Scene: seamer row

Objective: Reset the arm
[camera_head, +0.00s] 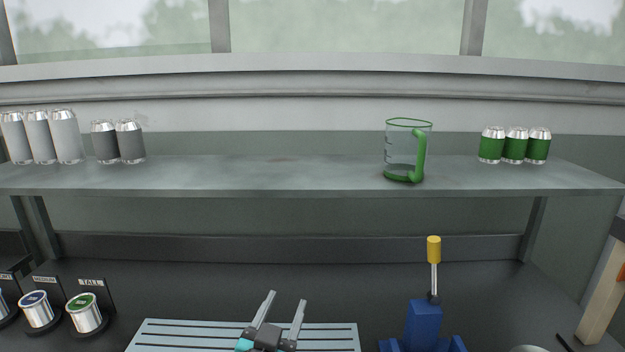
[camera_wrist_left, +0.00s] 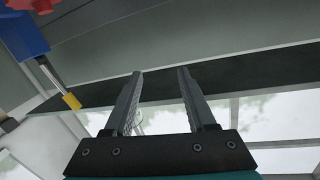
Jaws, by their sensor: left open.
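My left gripper (camera_head: 284,307) is at the bottom middle of the head view, in front of a light slatted rack. Its two fingers point up and stand apart, with nothing between them. In the left wrist view the same gripper (camera_wrist_left: 158,82) shows its fingers spread and empty, with the shelf underside and windows beyond. My right gripper does not show in either view.
A shelf (camera_head: 290,178) spans the back, holding several cans, a green-handled measuring jug (camera_head: 402,150) and green cans (camera_head: 515,146). Below are the slatted rack (camera_head: 170,336), a blue seamer with a yellow-tipped lever (camera_head: 434,250), and labelled can holders with cans (camera_head: 84,313) at left.

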